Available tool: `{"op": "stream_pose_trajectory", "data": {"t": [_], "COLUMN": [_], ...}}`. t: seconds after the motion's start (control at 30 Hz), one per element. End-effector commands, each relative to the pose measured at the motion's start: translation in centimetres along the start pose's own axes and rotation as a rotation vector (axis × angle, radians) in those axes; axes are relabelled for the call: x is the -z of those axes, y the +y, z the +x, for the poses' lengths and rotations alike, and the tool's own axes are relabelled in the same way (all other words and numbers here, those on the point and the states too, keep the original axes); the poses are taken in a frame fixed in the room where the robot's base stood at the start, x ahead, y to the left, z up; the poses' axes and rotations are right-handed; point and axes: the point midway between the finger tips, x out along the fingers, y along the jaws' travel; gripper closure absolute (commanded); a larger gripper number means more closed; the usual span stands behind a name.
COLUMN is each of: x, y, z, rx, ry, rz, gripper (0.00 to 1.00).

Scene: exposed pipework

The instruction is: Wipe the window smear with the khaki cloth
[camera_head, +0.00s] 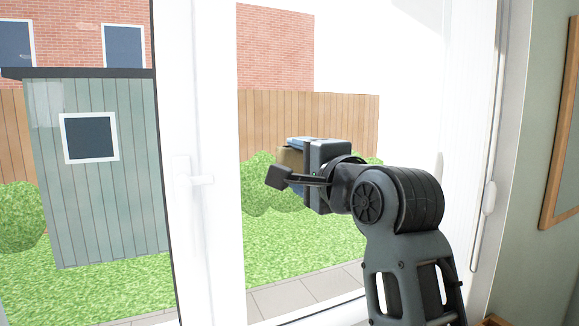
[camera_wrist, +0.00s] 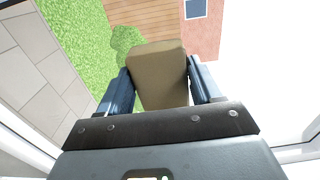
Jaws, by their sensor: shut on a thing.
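The khaki cloth (camera_head: 288,158) is a folded tan block at the end of my gripper (camera_head: 298,152), in front of the right window pane (camera_head: 330,240). In the wrist view the khaki cloth (camera_wrist: 158,62) sits between the two blue fingers of my gripper (camera_wrist: 158,78), which is shut on it. I cannot tell whether the cloth touches the glass. A faint pale patch (camera_head: 45,112) shows on the left pane over the shed and looks like the smear. No smear is clear on the right pane, and my gripper and arm hide part of it.
A white window post (camera_head: 205,100) with a handle (camera_head: 195,180) stands between the panes, left of my gripper. The white right frame (camera_head: 465,120) and a wooden picture frame (camera_head: 560,130) are to the right. A shed, fence and grass lie outside.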

Motion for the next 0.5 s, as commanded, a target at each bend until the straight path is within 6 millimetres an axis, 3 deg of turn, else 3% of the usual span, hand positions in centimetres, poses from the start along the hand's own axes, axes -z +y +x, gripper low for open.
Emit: {"op": "stream_pose_trajectory", "data": {"t": [0.5], "x": [3.1], "y": [0.2], "z": [-0.1], "rx": [-0.002], "ry": [0.006], "rz": [0.001], "gripper": [0.59]}}
